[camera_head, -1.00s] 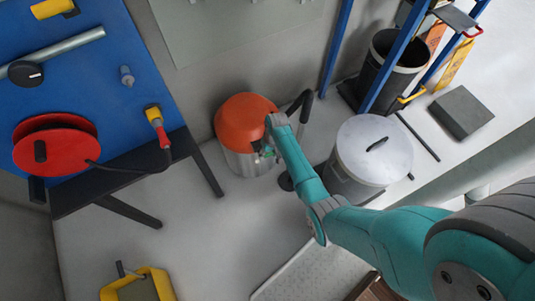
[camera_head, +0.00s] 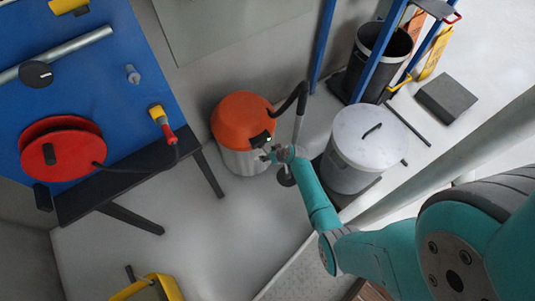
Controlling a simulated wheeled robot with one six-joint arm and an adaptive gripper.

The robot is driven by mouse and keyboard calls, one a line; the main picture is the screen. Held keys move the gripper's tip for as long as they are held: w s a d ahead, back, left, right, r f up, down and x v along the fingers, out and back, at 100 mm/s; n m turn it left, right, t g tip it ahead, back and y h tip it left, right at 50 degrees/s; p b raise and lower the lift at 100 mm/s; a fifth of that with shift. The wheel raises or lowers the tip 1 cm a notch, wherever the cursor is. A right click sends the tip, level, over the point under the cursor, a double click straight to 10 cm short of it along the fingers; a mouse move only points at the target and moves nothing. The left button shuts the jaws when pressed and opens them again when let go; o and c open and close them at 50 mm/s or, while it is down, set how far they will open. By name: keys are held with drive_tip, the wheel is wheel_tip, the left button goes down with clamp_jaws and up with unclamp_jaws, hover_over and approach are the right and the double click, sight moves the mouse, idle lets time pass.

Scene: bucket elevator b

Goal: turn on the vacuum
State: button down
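The vacuum (camera_head: 238,118) stands on the floor near the wall, with an orange top and a silver drum. A dark hose (camera_head: 292,94) rises from its right side. A small black panel (camera_head: 261,139) with a pale spot shows on the right front of the orange top. My gripper (camera_head: 266,155) is at the end of the teal arm, just below this panel, in front of the drum's right side. Its fingers are small and partly merge with the drum, so I cannot tell whether they are open or touch the vacuum.
A lidded metal bin (camera_head: 366,150) stands right of my arm. A dark open bin (camera_head: 378,62) is within a blue rack (camera_head: 372,70) behind. Floor (camera_head: 215,235) is clear in front of the vacuum.

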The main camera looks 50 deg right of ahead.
wheel_tip(320, 180, down, 2)
drive_tip(key=t, duration=0.4)
drive_tip(key=shift+w+a+f+h, duration=0.1)
drive_tip(key=shift+w+f+h, duration=0.05)
drive_tip(key=shift+h, duration=0.15)
drive_tip(key=shift+w+f+n+t, duration=0.1)
drive_tip(key=shift+f+n+t, duration=0.15)
drive_tip(key=shift+t, duration=0.25)
idle(0.3)
drive_tip(key=shift+c, duration=1.9)
unclamp_jaws()
